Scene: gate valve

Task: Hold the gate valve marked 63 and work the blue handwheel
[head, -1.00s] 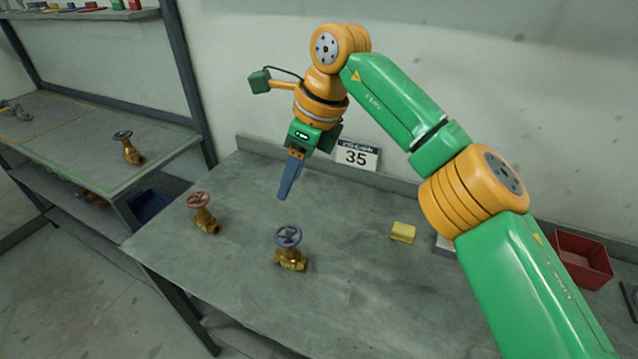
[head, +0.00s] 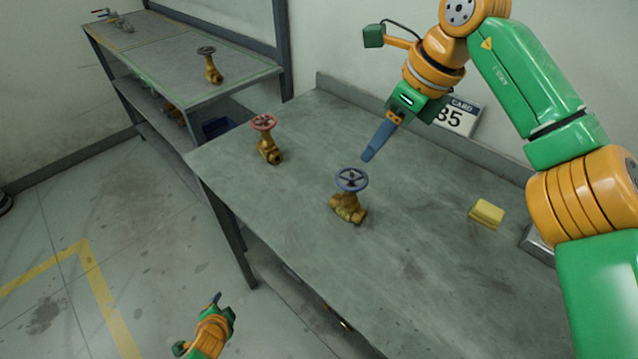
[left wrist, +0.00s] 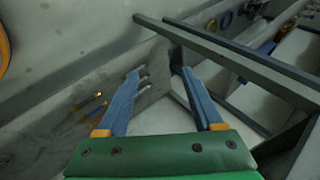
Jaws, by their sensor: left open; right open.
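A brass gate valve (head: 348,211) with a blue handwheel (head: 351,180) stands on the grey workbench (head: 420,270). No 63 mark is legible on it. My right gripper (head: 369,156) hangs above and just right of the handwheel, apart from it. It is open; its blue fingers are seen edge-on. My left gripper (head: 217,301) is low at the bottom, over the floor in front of the bench and away from the valve. In the left wrist view its two blue fingers (left wrist: 161,74) are spread with nothing between them.
A red-wheeled brass valve (head: 267,142) stands at the bench's left end. Another valve (head: 210,66) is on the left shelf unit. A yellow block (head: 487,213) lies at right.

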